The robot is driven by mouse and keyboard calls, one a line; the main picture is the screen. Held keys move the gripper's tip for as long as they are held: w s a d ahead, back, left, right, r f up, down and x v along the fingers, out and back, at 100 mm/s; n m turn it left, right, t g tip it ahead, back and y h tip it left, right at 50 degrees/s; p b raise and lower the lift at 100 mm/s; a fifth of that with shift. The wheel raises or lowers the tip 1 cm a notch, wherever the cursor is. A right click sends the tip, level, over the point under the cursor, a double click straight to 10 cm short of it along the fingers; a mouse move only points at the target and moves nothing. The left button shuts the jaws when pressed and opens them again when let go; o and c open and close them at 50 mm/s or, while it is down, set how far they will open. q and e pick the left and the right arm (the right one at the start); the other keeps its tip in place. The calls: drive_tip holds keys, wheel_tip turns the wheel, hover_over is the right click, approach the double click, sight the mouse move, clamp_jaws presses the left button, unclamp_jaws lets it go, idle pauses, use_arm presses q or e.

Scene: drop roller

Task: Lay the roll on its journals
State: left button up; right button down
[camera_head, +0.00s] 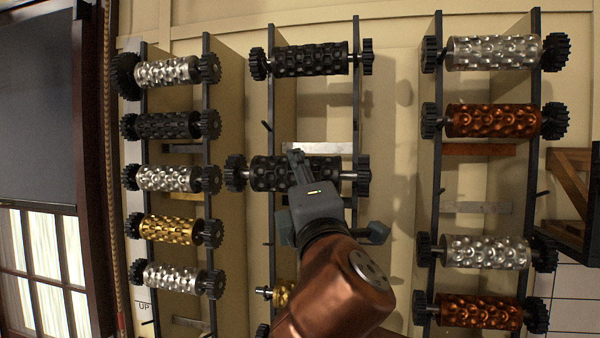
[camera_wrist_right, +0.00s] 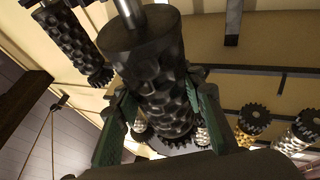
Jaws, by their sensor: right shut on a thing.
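A black embossed roll (camera_head: 268,174) with a dark gear on each end is held level at the middle rack (camera_head: 356,110). It looks nearer than the roll above and a little left of it. Its left gear (camera_head: 236,172) is well left of the left upright; its right gear (camera_head: 362,176) is by the right upright. I cannot tell whether its journals touch the rack. My right gripper (camera_head: 298,162) is shut on the roll's body. In the right wrist view the roll (camera_wrist_right: 150,75) sits between the green fingers (camera_wrist_right: 158,115), its shaft (camera_wrist_right: 128,12) showing. My left gripper is out of view.
Another black roll (camera_head: 310,59) lies above on the same rack, and a gold roll (camera_head: 284,292) is partly hidden below by my arm. Left (camera_head: 206,100) and right (camera_head: 437,190) racks hold several silver, gold, copper and black rolls. A grey plate (camera_head: 322,148) spans behind the held roll.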

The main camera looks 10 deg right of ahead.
drive_tip(key=shift+w+d+r+p, duration=0.2)
drive_tip(key=shift+w+d+p, duration=0.15)
drive_tip(key=shift+w+d, duration=0.5)
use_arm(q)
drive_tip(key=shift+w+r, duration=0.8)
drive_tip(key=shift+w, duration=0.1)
use_arm(e)
drive_tip(key=w+d+f, duration=0.2)
drive_tip(key=w, duration=0.5)
drive_tip(key=shift+d+f, duration=0.2)
drive_tip(key=shift+f, duration=0.05)
drive_tip(key=c, duration=1.2)
unclamp_jaws()
drive_tip(key=v, duration=1.2)
drive_tip(key=shift+f, duration=0.1)
